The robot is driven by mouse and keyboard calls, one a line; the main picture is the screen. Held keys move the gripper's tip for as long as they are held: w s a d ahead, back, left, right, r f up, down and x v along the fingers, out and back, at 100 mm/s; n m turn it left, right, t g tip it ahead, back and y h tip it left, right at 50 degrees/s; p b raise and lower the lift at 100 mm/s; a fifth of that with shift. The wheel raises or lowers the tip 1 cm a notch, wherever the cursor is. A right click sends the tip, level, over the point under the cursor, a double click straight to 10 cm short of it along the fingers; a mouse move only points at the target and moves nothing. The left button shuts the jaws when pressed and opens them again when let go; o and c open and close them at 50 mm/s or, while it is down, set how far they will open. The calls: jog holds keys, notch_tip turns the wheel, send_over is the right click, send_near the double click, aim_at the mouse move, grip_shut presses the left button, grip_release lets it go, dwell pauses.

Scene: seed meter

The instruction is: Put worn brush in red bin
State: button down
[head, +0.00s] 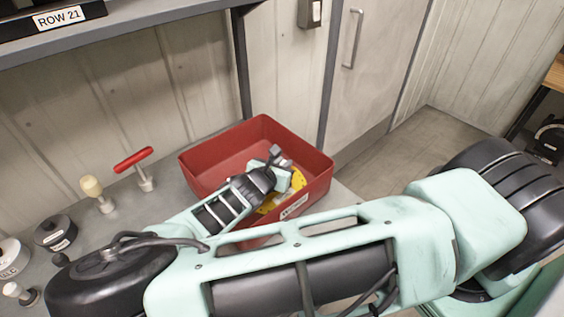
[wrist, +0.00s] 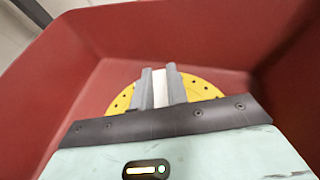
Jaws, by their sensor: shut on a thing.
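The red bin (head: 215,160) stands on the grey bench, and its red walls also fill much of the wrist view (wrist: 90,60). My gripper (head: 279,157) is over the bin, within its rim as seen from the head. In the wrist view my gripper (wrist: 160,88) points down into the bin, with its two grey fingers close together. A narrow pale thing (wrist: 160,90) is held between them. It is probably the worn brush, but most of it is hidden by the fingers. Whether it touches what lies below I cannot tell.
A yellow disc (wrist: 203,90) with small holes lies in the bin under my fingers. A red T-handle (head: 133,160), a cream knob (head: 91,186) and a dark round piece (head: 54,231) stand on the bench left of the bin. A shelf edge (head: 150,32) runs above.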

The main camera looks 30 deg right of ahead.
jog(key=shift+f, duration=0.3)
jog(key=shift+f+b, duration=0.25)
jog(key=shift+b, duration=0.05)
jog(key=c, duration=1.4)
grip_release()
jog(key=shift+r, duration=0.15)
jog(key=shift+r, duration=0.35)
jog(key=b+v, duration=0.1)
jog(key=v, duration=0.5)
jog(key=shift+f+b, duration=0.1)
jog(key=shift+b, duration=0.2)
jog(key=shift+v, duration=0.8)
